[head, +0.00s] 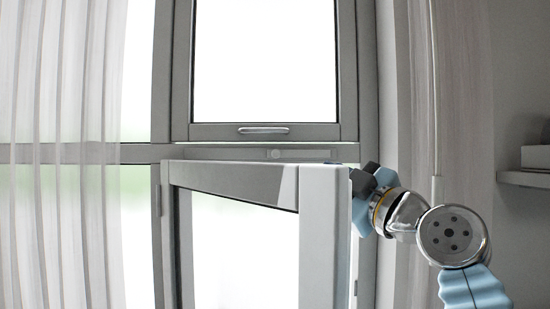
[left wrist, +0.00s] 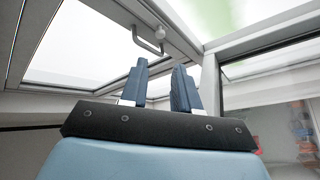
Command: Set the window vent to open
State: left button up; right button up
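The window vent (head: 264,72) is the upper pane in a grey frame in the head view. It appears to sit flat in its frame, with no clear gap. A silver bar handle (head: 264,130) is on its bottom rail. A handle (left wrist: 147,40) also shows in the left wrist view, above and beyond my left gripper (left wrist: 160,68). That gripper's two blue fingers are apart and empty, not touching the handle. My left gripper is not identifiable in the head view. An arm comes in from the right there, and its dark gripper (head: 365,180) is partly hidden behind the lower sash's edge.
The lower sash (head: 322,230) stands swung open toward me, below the vent, with its edge close to the arm. A pale curtain (head: 60,150) hangs at left. A shelf (head: 525,180) juts out at right.

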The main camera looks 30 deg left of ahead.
aim_at(277, 154)
pick_arm(q)
jog(key=x, duration=1.3)
jog(key=shift+w+a+r, duration=0.1)
jog(key=shift+w+a, duration=0.05)
jog(key=shift+a, duration=0.15)
jog(key=shift+c, duration=0.5)
grip_shut()
